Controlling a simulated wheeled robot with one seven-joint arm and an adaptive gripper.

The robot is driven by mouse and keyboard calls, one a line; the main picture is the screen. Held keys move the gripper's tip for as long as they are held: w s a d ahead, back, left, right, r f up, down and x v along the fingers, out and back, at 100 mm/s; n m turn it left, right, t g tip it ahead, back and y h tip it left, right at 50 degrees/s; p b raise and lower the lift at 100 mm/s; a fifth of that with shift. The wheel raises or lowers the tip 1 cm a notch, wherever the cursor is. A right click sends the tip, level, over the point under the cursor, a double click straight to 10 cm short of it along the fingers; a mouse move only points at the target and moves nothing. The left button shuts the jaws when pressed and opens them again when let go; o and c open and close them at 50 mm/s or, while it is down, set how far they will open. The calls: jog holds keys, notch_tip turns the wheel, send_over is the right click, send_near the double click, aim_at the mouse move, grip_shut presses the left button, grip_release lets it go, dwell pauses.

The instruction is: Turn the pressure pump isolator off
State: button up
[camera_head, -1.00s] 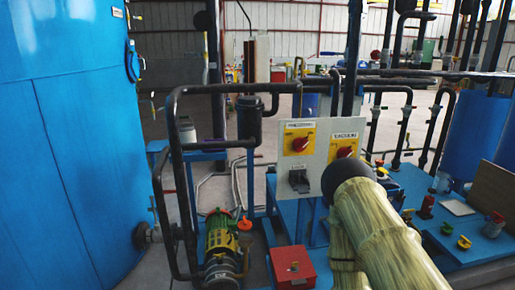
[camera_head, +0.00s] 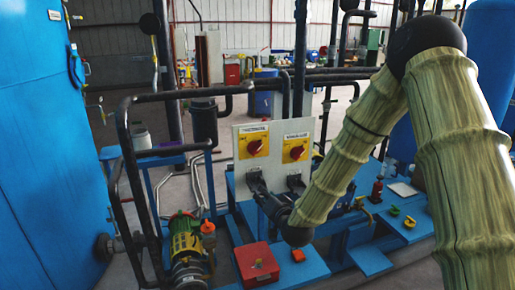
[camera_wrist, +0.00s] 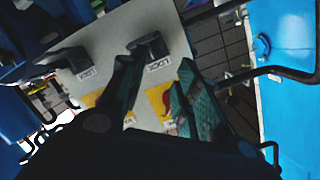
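An upright grey panel (camera_head: 275,133) carries two red rotary knobs on yellow plates in the head view, a left knob (camera_head: 257,147) and a right knob (camera_head: 296,152). Their labels are too small to read surely. My gripper (camera_head: 258,187) is in front of the panel's lower left, below the left knob, partly hidden by my wrist. In the wrist view the panel (camera_wrist: 115,35) appears upside down. There my gripper (camera_wrist: 156,66) is open, fingers apart, with one yellow plate and its red knob (camera_wrist: 168,102) showing between them. Nothing is held.
Grey boxes sit on the panel below the knobs, one (camera_wrist: 150,47) near my fingertips. Black pipes (camera_head: 125,165) and a large blue vessel (camera_head: 45,150) stand left. A red box (camera_head: 257,262) and a green pump (camera_head: 186,240) lie low in front.

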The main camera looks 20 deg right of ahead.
aim_at(257, 151)
jog(key=w+d+r+m+t, duration=0.1)
jog(key=w+d+r+t, duration=0.15)
jog(key=r, duration=0.75)
jog(key=w+p, duration=0.1)
jog(key=w, duration=0.2)
jog(key=w+p, duration=0.1)
jog(key=w, duration=0.3)
jog(key=w+a+p, duration=0.1)
jog(key=w+p, duration=0.1)
jog(key=w, duration=0.2)
jog(key=shift+w+r, duration=0.15)
jog(key=shift+w, duration=0.1)
grip_shut()
